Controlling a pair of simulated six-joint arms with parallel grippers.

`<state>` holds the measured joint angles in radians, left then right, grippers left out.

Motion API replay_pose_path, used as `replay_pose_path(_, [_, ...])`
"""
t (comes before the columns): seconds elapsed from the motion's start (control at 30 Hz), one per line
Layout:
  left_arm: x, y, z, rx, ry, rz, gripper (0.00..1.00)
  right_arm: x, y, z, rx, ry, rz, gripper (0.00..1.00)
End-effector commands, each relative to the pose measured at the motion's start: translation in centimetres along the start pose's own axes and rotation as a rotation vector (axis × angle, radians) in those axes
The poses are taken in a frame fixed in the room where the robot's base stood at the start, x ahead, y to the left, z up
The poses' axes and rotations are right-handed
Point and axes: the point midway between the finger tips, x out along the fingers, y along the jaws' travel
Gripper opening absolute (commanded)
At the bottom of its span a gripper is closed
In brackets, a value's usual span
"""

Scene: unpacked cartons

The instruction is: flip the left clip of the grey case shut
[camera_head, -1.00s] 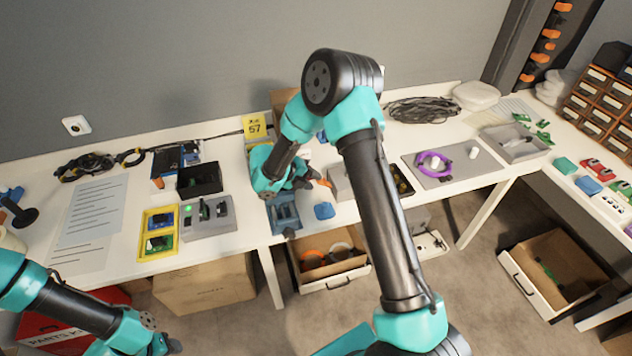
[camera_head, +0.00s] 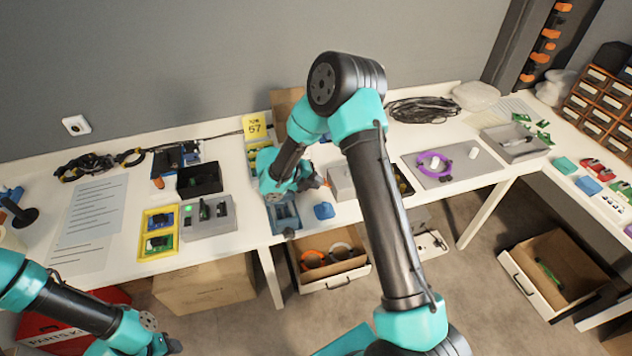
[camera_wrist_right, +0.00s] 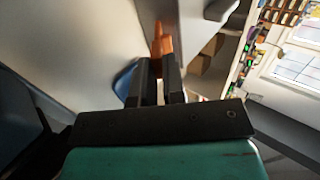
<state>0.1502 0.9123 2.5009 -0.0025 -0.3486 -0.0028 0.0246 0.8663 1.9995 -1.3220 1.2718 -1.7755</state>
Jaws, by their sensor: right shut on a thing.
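A light grey case (camera_head: 339,182) stands on the table in the head view, partly hidden behind my right arm; its clips cannot be made out. My right gripper (camera_head: 314,181) is at its left end. In the right wrist view, the two dark fingers (camera_wrist_right: 155,68) are closed on an orange piece (camera_wrist_right: 162,42) that sticks out past their tips. Whether this piece is the case's left clip cannot be told. My left gripper (camera_head: 168,345) is low at the bottom left, away from the table; its fingers are too unclear to read.
A blue tray (camera_head: 283,218) and a blue block (camera_head: 324,211) lie in front of the right gripper. A grey slotted block (camera_head: 222,226) and a yellow tray (camera_head: 147,249) stand to the left. A grey board (camera_head: 447,178) with a purple ring lies to the right.

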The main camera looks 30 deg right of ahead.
Motion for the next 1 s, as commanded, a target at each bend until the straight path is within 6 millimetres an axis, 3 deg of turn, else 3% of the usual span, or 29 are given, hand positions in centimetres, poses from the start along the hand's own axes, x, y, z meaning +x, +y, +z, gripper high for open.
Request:
replay_pose_path(0.47, [0.0, 0.0, 0.0, 0.0, 0.0, 0.0, 0.43, 0.0, -0.6, 0.0, 0.002, 0.001, 0.066, 0.0])
replay_pose_path(1.0, [0.0, 0.0, 0.0, 0.0, 0.0, 0.0, 0.43, 0.8, -3.4, 0.0, 0.006, -0.001, 0.471, 0.0])
